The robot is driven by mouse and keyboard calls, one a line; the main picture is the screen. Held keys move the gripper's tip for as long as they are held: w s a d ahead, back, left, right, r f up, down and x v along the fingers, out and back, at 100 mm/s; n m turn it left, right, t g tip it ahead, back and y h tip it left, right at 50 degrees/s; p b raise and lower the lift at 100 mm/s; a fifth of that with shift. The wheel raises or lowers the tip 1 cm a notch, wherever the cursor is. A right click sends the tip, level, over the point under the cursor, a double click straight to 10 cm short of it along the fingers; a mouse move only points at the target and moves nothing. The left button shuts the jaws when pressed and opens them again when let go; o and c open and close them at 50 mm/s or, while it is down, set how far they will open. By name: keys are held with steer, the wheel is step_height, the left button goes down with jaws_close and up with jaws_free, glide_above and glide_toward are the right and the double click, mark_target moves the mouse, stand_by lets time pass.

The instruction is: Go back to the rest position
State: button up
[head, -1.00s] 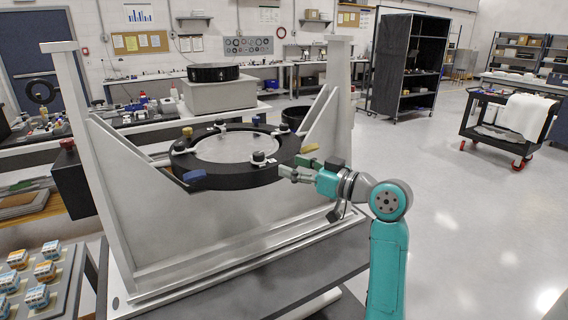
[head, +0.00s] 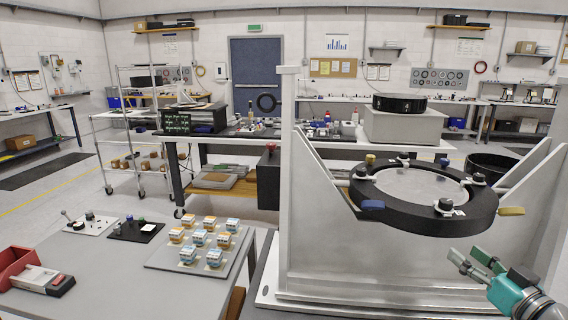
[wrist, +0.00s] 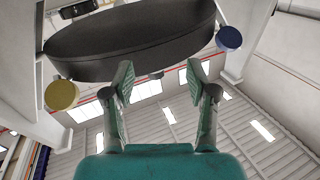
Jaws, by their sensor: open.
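My gripper (head: 468,259) is at the lower right of the head view, in front of and below the mirror fixture's black ring (head: 415,221). Its two fingers are apart with nothing between them. In the wrist view my gripper (wrist: 160,80) points up past the underside of the black ring (wrist: 135,40), with a gap between the fingers. The ring holds a round mirror (head: 408,186) and carries several dark clamps. A blue knob (head: 372,205) and a yellow knob (head: 511,211) sit on the ring's edge; a blue knob (wrist: 229,38) and a yellow knob (wrist: 62,95) show in the wrist view.
The white fixture frame (head: 310,240) stands upright around the ring. A grey table (head: 120,285) at left holds a tray (head: 165,258) of small boxes and a red bin (head: 18,265). A bench (head: 240,140) stands behind. Open floor (head: 60,190) lies at far left.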

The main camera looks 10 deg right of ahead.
steer(key=s+a+f+m+g+h, duration=0.1)
steer(key=s+a+f+m, duration=0.1)
steer(key=a+f, duration=0.35)
steer(key=s+a+f+m+h, duration=0.1)
steer(key=a+f, duration=0.1)
steer(key=f, duration=0.7)
steer(key=s+a+f+m+g+h, duration=0.1)
steer(key=s+a+f, duration=0.8)
steer(key=s+f, duration=0.2)
steer(key=s+a+n+y, duration=0.1)
steer(key=s+a, duration=0.3)
steer(key=s, duration=0.8)
steer(key=s+a+n+g, duration=0.1)
steer(key=s+a+n, duration=0.2)
steer(key=s, duration=1)
steer(key=shift+s+a+f+n+y, duration=0.2)
steer(key=shift+a+n+y, duration=0.15)
steer(key=shift+a, duration=0.9)
